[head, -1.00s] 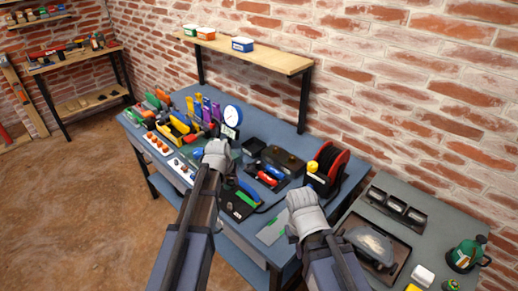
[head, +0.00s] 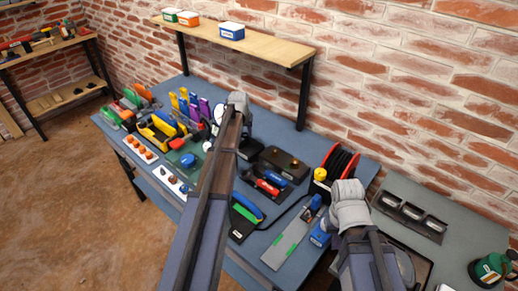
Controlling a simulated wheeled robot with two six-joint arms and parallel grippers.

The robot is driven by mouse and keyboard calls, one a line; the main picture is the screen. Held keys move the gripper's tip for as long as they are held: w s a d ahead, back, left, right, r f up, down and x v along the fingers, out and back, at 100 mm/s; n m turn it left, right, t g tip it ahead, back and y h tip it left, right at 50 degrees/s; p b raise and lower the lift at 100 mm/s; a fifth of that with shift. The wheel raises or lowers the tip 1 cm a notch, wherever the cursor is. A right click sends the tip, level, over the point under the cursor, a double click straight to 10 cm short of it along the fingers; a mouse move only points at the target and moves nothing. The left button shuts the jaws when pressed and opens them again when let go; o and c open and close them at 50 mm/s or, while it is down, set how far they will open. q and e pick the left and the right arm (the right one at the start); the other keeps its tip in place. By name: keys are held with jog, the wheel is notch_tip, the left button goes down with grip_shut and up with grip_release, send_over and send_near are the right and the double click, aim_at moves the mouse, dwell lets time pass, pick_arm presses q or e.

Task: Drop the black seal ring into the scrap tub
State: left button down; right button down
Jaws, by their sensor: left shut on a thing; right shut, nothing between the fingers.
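My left gripper (head: 238,104) is over the back of the blue bench (head: 290,125), in front of the dial gauge. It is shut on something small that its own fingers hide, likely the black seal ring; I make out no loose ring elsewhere. A small black open box (head: 252,149), which may be the scrap tub, stands just below the gripper in the picture, partly behind my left arm. My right gripper (head: 348,190) is shut and empty, near the bench's right end beside the red reel.
A black box with a brass knob (head: 283,163) and a red cable reel (head: 341,163) stand right of the small box. Coloured tools (head: 165,130) crowd the bench's left. A wooden shelf (head: 260,47) is above. A grey bench (head: 455,215) adjoins at right.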

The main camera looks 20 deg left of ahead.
aim_at(245, 141)
pick_arm(q)
jog(key=shift+w+a, duration=0.1)
jog(key=shift+w, duration=0.35)
jog(key=shift+f, duration=0.1)
notch_tip(245, 141, down, 6)
jog(key=b, duration=0.6)
jog(key=shift+c, duration=1.8)
grip_release()
jog(key=shift+r, duration=0.2)
